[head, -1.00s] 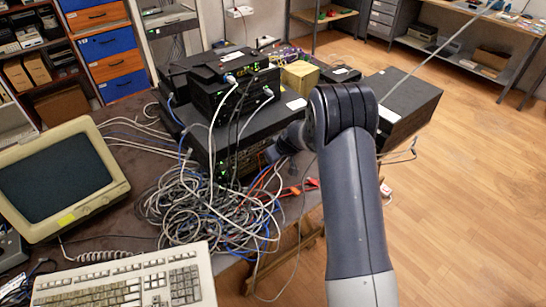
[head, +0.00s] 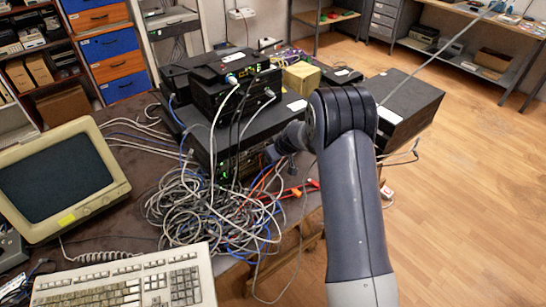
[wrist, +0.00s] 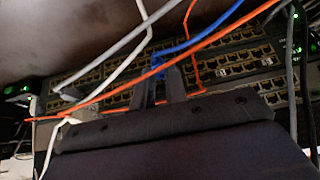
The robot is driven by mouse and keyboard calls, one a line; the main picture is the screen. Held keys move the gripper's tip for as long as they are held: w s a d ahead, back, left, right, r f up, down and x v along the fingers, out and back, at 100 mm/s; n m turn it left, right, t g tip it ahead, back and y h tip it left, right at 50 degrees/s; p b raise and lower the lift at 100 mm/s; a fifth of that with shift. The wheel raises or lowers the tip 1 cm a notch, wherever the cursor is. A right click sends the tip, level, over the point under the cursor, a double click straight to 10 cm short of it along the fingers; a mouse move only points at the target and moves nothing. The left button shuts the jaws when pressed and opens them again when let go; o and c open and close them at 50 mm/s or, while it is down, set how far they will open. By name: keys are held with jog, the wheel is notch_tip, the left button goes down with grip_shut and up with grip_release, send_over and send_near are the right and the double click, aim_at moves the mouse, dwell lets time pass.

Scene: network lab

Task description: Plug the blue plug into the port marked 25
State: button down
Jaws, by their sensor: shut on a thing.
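My gripper (wrist: 165,88) shows in the wrist view, its two dark fingers pointing at a rack panel with rows of ports (wrist: 215,68). It is shut on the blue plug (wrist: 157,66), whose blue body shows between the fingers. A blue cable (wrist: 205,36) runs from near the plug up to the right. The fingertips are close in front of the port rows; I cannot tell whether the plug touches a port. The port numbers are too small to read, so port 25 cannot be picked out.
Orange (wrist: 120,90) and grey-white cables cross in front of the panel near the fingers. In the head view a big cable tangle (head: 205,205) lies before the stacked network gear (head: 235,90). A monitor (head: 62,180) and keyboard (head: 125,282) stand at the left.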

jog(key=shift+w+a, duration=0.15)
jog(key=shift+w, duration=0.05)
dwell(0.6)
jog(key=c, duration=1.3)
grip_release()
jog(key=shift+c, duration=0.2)
jog(key=shift+r, duration=0.1)
jog(key=b+v, duration=0.2)
jog(key=v, duration=0.8)
jog(key=shift+r, duration=0.25)
jog(key=shift+s, duration=0.1)
jog(key=p+x, duration=0.2)
jog(key=x, duration=0.8)
jog(key=shift+f, duration=0.4)
